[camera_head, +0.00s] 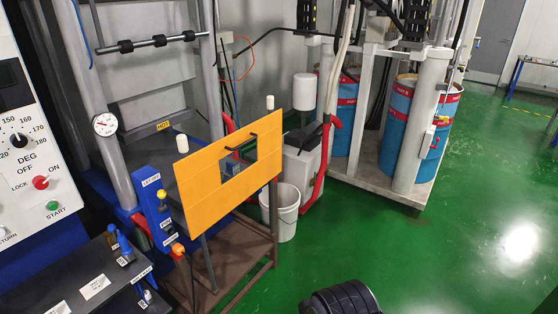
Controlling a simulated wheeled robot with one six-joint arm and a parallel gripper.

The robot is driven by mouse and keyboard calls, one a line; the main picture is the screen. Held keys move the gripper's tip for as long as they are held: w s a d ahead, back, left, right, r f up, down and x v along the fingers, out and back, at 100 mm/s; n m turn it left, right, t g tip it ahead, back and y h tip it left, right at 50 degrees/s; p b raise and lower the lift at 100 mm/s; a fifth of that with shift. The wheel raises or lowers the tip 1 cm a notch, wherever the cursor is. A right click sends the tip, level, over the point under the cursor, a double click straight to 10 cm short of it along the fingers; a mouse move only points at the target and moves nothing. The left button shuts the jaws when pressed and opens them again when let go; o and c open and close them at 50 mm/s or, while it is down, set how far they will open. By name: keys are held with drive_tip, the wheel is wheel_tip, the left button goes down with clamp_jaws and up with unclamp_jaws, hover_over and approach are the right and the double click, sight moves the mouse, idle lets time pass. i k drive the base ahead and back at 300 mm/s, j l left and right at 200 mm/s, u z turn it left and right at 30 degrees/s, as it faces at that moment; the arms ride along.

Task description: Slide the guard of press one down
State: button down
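The guard (205,203) is a flat orange-yellow panel on the front of the press, with a rectangular cutout and a black bar handle (241,143) near its upper edge. It stands upright in front of a dark platen area, above a brown frame (244,270). I cannot tell from this view which press number is marked. A black rounded part of my own arm shows at the bottom edge. My gripper's fingers are not in view.
A blue control box (154,210) with a yellow knob stands left of the guard. A control panel (30,140) and dark shelf (95,280) fill the left side. A white bucket (283,222) and blue-red drums (398,118) stand behind. Green floor (450,245) is clear at right.

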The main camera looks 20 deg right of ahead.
sight(204, 199)
drive_tip(key=i+j+z, duration=0.15)
drive_tip(key=i+z, duration=0.3)
drive_tip(key=i, duration=0.5)
